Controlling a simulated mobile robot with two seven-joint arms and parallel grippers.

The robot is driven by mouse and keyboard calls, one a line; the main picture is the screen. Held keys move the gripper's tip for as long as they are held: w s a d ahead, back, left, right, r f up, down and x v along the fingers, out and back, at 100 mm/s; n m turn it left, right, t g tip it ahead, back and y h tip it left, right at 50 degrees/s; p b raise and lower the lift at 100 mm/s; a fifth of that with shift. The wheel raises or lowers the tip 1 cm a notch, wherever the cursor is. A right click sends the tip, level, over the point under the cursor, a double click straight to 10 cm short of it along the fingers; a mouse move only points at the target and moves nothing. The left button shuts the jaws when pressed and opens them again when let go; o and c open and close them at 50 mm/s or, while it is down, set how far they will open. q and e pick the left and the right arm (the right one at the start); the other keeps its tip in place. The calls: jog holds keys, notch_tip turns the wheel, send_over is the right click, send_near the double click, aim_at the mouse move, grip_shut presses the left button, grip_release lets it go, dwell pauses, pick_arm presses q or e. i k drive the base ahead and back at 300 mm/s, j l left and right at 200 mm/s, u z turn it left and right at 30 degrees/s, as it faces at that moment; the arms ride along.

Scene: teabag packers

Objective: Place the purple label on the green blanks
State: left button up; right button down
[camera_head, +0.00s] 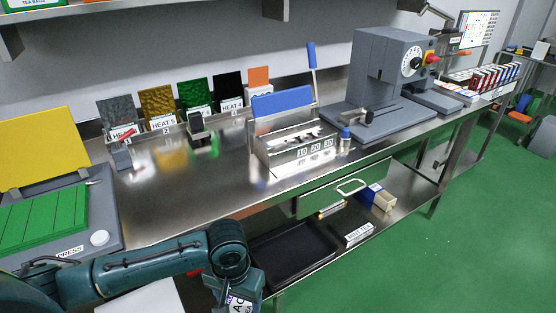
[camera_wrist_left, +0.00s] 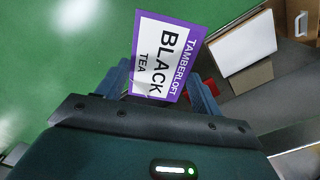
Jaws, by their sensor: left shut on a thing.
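The purple label (camera_wrist_left: 167,58) is a card with a purple border reading "TAMBERLOFT BLACK TEA". My left gripper (camera_wrist_left: 162,88) is shut on its lower edge in the left wrist view. In the head view only a lettered bit of the label (camera_head: 239,303) shows beside my left gripper (camera_head: 236,292) at the bottom edge, low in front of the bench. The green blanks (camera_head: 45,222) lie side by side on the grey press at the far left, well away from the label. My right gripper is not in view.
The press's yellow lid (camera_head: 38,148) stands raised behind the blanks. A white knob (camera_head: 99,238) is at the press's front right. Coloured foil sheets stand along the wall. A blue-handled rack (camera_head: 290,130) and a grey machine (camera_head: 385,75) stand farther right. The steel bench (camera_head: 190,190) between is mostly clear.

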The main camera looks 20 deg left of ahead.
aim_at(36, 217)
jog(key=k+j, duration=0.25)
jog(key=j, duration=0.15)
jog(key=k+j, duration=0.45)
jog(key=j, duration=0.2)
jog(key=k+j, duration=0.15)
jog(key=j, duration=0.2)
jog(key=k+j, duration=0.15)
jog(key=j, duration=0.15)
jog(key=k+j, duration=0.15)
jog(key=j, duration=0.2)
jog(key=k+j, duration=0.15)
jog(key=j, duration=0.2)
